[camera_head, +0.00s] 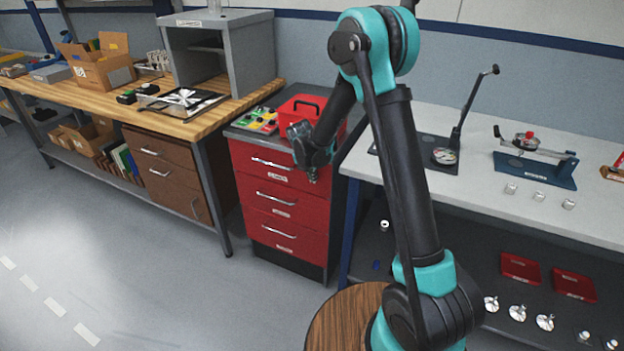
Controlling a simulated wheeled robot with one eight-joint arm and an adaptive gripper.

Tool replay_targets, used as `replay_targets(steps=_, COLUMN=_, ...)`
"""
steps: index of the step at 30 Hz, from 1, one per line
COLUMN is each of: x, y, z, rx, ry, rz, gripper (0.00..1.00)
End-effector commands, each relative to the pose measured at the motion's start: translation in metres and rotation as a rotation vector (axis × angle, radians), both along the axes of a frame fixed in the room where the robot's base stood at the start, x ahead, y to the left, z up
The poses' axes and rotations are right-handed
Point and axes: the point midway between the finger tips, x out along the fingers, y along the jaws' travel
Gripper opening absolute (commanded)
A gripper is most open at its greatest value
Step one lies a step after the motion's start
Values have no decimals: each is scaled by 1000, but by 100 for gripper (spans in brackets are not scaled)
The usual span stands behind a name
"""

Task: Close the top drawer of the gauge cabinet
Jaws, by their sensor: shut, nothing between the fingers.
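The gauge cabinet is most likely the red three-drawer cabinet (288,215) between the wooden bench and the grey bench. Its top drawer (250,172) has a pale bar handle (272,163) and a small white label. The drawer front looks nearly in line with the ones below, but I cannot tell whether a small gap is left. My gripper (313,178) is shut and empty, pointing down at the right end of the top drawer front. It hides part of that end. I cannot tell whether it touches the drawer.
A red toolbox (301,108) and a tray of coloured parts (256,120) stand on the cabinet top. The grey bench (470,185) on the right holds gauge stands. The wooden bench (215,118) is on the left. The floor (150,260) before the cabinet is clear.

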Motion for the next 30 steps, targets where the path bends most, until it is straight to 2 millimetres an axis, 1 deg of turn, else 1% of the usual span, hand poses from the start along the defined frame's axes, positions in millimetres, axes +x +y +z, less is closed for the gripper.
replay_targets(steps=1, x=5, y=-2, z=4, rx=-4, ry=-12, rz=-2, gripper=0)
replay_targets(steps=5, x=2, y=0, z=15, rx=-5, ry=-12, rz=-1, gripper=0)
replay_targets(steps=8, x=-5, y=2, z=29, rx=-4, ry=-11, rz=-1, gripper=0)
replay_targets(steps=15, x=-24, y=10, z=71, rx=-2, ry=-6, rz=1, gripper=0)
replay_targets(steps=21, x=-36, y=15, z=98, rx=-1, ry=-3, rz=1, gripper=0)
replay_targets(steps=26, x=-40, y=17, z=109, rx=0, ry=-2, rz=-1, gripper=0)
replay_targets(steps=28, x=-43, y=13, z=112, rx=9, ry=-4, rz=-23, gripper=0)
replay_targets(steps=30, x=-48, y=3, z=115, rx=34, ry=-10, rz=-82, gripper=0)
